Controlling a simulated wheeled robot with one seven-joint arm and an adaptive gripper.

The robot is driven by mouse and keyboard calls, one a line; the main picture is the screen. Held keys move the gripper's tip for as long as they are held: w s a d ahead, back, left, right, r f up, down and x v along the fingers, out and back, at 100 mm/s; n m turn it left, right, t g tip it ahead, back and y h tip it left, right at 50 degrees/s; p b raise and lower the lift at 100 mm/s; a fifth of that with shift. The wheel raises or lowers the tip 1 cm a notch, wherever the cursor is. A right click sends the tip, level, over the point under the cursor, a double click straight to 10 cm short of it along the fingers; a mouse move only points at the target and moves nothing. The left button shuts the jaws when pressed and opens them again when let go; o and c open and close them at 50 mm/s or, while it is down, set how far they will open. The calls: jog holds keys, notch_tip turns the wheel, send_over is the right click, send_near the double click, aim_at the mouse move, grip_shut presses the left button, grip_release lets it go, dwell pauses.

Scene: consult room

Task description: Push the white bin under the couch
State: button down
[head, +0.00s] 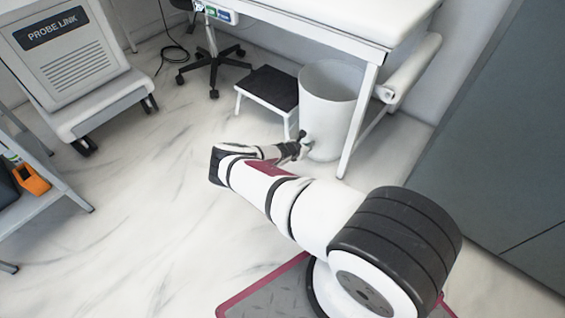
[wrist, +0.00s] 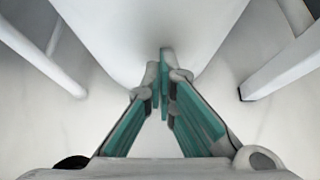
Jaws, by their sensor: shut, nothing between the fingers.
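The white bin (head: 330,108) is an open-topped cylinder standing upright on the floor at the near edge of the white couch (head: 330,22). It stands between a step stool and a couch leg, partly below the couch's edge. My gripper (head: 303,143) is low at the bin's near side, with its fingers shut and empty. In the wrist view the fingertips (wrist: 165,62) point at the bin's wall (wrist: 150,30) and look close to it or touching. I cannot tell whether they touch.
A black-topped step stool (head: 268,88) stands just left of the bin. A couch leg (head: 358,122) is close on its right; it also shows in the wrist view (wrist: 285,68). A wheeled chair base (head: 212,72) and a white machine (head: 72,62) are further left. Open floor lies left.

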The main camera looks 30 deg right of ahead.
aim_at(313, 139)
jog(key=shift+w+d, duration=0.35)
jog(key=shift+d, duration=0.75)
jog(key=shift+w+d, duration=0.4)
jog(key=shift+d, duration=0.75)
jog(key=shift+w+d, duration=0.35)
jog(key=shift+d, duration=0.75)
jog(key=shift+s+a+r+p, duration=0.1)
jog(key=shift+s+a+p, duration=0.15)
jog(key=shift+a+p, duration=0.65)
jog(key=shift+s+a+p, duration=0.15)
jog(key=shift+s+a, duration=0.1)
jog(key=shift+a, duration=0.45)
jog(key=shift+s+a+p, duration=0.2)
jog(key=shift+a, duration=0.45)
jog(key=shift+s+a+p, duration=0.15)
jog(key=shift+s+a, duration=0.1)
jog(key=shift+a, duration=0.45)
